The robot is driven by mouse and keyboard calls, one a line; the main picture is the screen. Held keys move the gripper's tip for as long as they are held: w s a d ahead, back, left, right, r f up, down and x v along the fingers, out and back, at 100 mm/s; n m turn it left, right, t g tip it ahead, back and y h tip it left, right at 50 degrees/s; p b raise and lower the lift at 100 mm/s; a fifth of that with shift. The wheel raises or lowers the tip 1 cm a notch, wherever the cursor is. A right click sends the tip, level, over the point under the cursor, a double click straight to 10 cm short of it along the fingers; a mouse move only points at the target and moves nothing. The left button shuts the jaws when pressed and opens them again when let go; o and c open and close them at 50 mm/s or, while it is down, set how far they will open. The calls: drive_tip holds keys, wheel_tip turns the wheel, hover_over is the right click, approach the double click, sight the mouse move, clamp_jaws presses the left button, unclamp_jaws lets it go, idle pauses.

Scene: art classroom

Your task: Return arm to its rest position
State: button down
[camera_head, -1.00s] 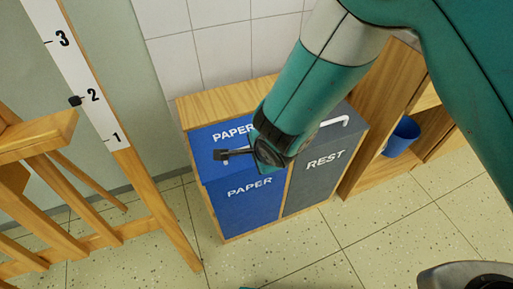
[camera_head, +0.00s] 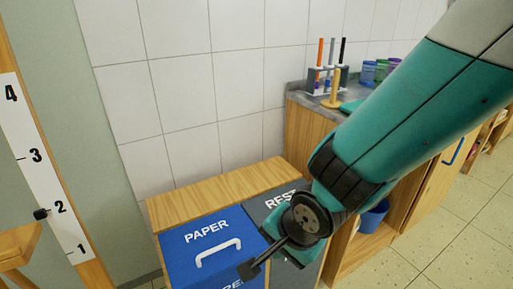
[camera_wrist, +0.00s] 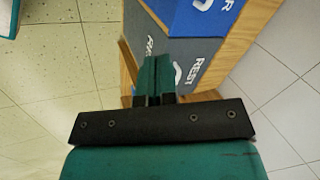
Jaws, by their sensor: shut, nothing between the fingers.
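My gripper (camera_head: 262,256) is shut and empty at the end of my teal arm in the head view. It is in front of the bin cabinet, over the border between the blue PAPER bin (camera_head: 188,262) and the dark grey REST bin (camera_head: 259,209). My arm hides much of the REST bin. In the wrist view my closed fingers (camera_wrist: 154,75) show in front of the REST bin (camera_wrist: 203,55), with the blue bin (camera_wrist: 205,14) at the top. I cannot tell how far the fingertips are from the bins.
A wooden easel with a number scale (camera_head: 38,165) stands at the left. A counter (camera_head: 300,96) with a tool rack (camera_head: 322,82) and several coloured cups stands at the back right. A blue bucket (camera_head: 374,217) sits beside the bins. Open tiled floor (camera_head: 455,250) lies at the right.

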drive_tip(key=s+d+r+n+g+y, duration=0.1)
drive_tip(key=s+d+r+n+g, duration=0.1)
drive_tip(key=s+d+r+n, duration=0.5)
drive_tip(key=s+d+r+n+g, duration=0.2)
drive_tip(key=s+d+r+n, duration=0.25)
drive_tip(key=r+n, duration=0.4)
wheel_tip(320, 180, up, 21)
drive_tip(key=m+p, duration=0.1)
drive_tip(key=p, duration=1.9)
drive_tip(key=shift+a+f+p, duration=0.15)
drive_tip(key=shift+a+p, duration=0.15)
drive_tip(key=shift+a, duration=0.05)
drive_tip(key=c, duration=1.8)
unclamp_jaws()
drive_tip(key=shift+c, duration=0.2)
